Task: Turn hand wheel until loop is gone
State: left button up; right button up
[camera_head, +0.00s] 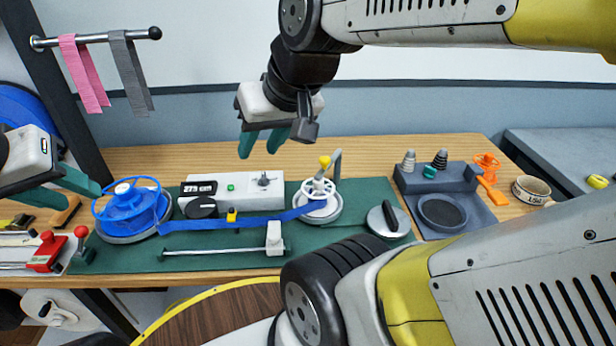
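A white hand wheel (313,189) with a yellow knob (324,161) stands on a round base at the right of the green mat. A blue strap (235,223) runs from a blue spool (133,208) at the left to the hand wheel's base. The strap looks nearly straight; I see no clear loop in it. My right gripper (263,147) hangs above and behind the bench fixture, left of the hand wheel, with its teal fingers apart and empty. My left gripper (86,197) is at the left edge beside the blue spool, fingers apart, touching nothing that I can make out.
A white box with a display (232,186) stands behind the strap. A white slider (274,236) on a rod is in front. A grey tray (462,190) is at the right. Pink (82,75) and grey straps (130,72) hang at upper left. My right forearm covers the lower right.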

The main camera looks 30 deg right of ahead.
jog(key=w+d+f+m+g, duration=0.1)
jog(key=w+d+f+g, duration=0.15)
jog(key=d, duration=0.35)
jog(key=m+g, duration=0.4)
jog(key=g, duration=0.4)
send_near(391, 210)
jog(key=shift+s+a+f+h, duration=0.3)
jog(key=shift+a+f, duration=0.2)
jog(key=shift+f, duration=0.05)
jog(key=shift+s+f, duration=0.15)
jog(key=shift+f, duration=0.1)
jog(key=x, duration=0.7)
jog(key=shift+f, duration=0.2)
grip_shut()
